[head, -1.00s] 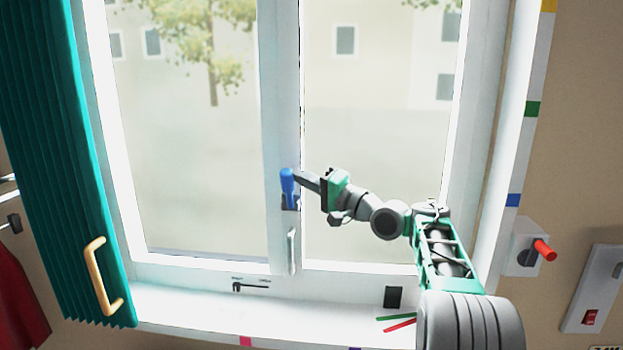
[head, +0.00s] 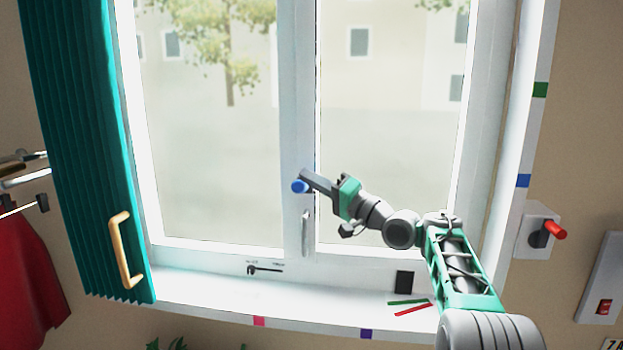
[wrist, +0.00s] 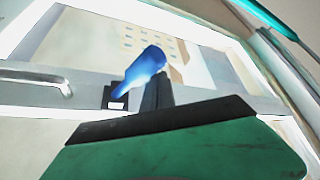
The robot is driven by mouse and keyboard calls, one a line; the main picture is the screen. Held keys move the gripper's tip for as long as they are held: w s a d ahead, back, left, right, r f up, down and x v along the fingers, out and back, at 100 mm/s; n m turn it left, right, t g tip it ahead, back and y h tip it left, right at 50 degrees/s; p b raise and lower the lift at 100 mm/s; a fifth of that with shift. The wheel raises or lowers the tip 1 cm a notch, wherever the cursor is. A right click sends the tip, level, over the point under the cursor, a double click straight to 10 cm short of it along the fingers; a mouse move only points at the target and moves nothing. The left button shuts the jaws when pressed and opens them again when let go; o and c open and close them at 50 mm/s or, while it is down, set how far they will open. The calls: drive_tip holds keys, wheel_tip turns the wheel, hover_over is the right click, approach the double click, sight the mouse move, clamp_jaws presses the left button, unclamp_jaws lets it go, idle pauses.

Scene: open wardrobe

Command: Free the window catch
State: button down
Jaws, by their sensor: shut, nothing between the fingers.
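The window catch is a blue lever (head: 300,187) on the white middle post of the window. In the head view it looks short, as if its end points out towards the camera. In the wrist view the lever (wrist: 147,65) rises at a slant from a dark base plate (wrist: 117,97). My gripper (head: 307,178) is shut, with nothing between its fingers. Its fingertips (wrist: 157,90) are right beside the lever, on its right side, close to or touching it; I cannot tell which. The base is mostly hidden in the head view.
A pale upright handle (head: 307,232) sits on the post below the catch. A teal curtain (head: 85,150) with a wooden handle (head: 122,250) hangs left. A red knob (head: 555,230) is on the right wall. Red and green sticks (head: 410,305) lie on the sill (head: 200,300).

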drive_tip(key=shift+s+f, duration=0.2)
drive_tip(key=shift+f, duration=0.55)
drive_tip(key=s+d+f+b, duration=0.3)
drive_tip(key=d+f+b, duration=0.1)
drive_tip(key=d, duration=0.4)
drive_tip(key=shift+s, duration=0.3)
